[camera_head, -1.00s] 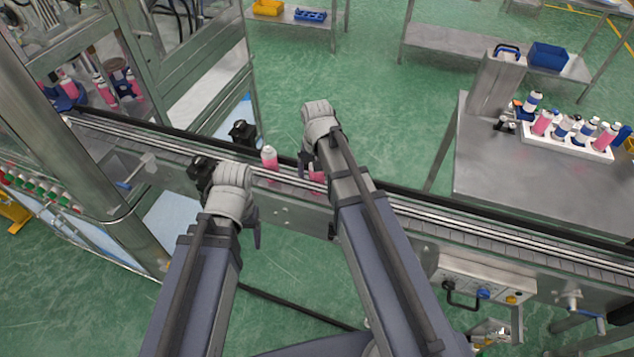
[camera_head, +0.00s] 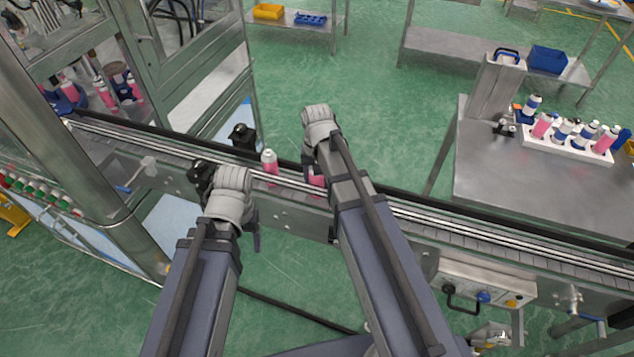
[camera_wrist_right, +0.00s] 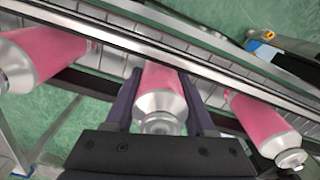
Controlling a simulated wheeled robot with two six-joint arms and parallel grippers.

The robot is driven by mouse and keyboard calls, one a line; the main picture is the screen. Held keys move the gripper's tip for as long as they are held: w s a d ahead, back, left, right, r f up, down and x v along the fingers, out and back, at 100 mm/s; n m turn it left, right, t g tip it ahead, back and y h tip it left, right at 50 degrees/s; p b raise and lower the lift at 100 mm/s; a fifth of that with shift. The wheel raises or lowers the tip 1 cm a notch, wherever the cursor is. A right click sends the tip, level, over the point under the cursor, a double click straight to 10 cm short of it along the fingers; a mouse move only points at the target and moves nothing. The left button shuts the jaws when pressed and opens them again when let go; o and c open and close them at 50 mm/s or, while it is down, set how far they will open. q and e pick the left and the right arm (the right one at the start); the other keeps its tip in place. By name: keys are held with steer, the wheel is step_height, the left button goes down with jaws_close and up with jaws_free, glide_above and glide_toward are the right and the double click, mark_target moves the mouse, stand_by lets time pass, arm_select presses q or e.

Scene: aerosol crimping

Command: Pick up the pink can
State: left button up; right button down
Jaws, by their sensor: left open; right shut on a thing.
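In the right wrist view, a pink can (camera_wrist_right: 158,88) with a silvery end lies between the two dark fingers of my right gripper (camera_wrist_right: 160,100), which is shut on it. Another pink can (camera_wrist_right: 40,55) is to the left and a third pink can (camera_wrist_right: 265,125) to the right, both outside the fingers. In the head view, a pink can (camera_head: 270,162) stands on the conveyor between my two wrists. Some pink (camera_head: 316,180) shows beside my right arm, which hides most of that gripper. My left gripper (camera_head: 256,240) is open, in front of the conveyor, its fingers partly hidden.
The conveyor (camera_head: 470,230) runs across the view with rails along it. A black device (camera_head: 243,137) stands at its far side. A metal table (camera_head: 530,190) at right holds a white rack (camera_head: 570,146) of bottles. A control box (camera_head: 485,283) hangs at the conveyor's front.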

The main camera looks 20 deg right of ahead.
step_height(320, 180, up, 10)
steer(key=p, duration=1)
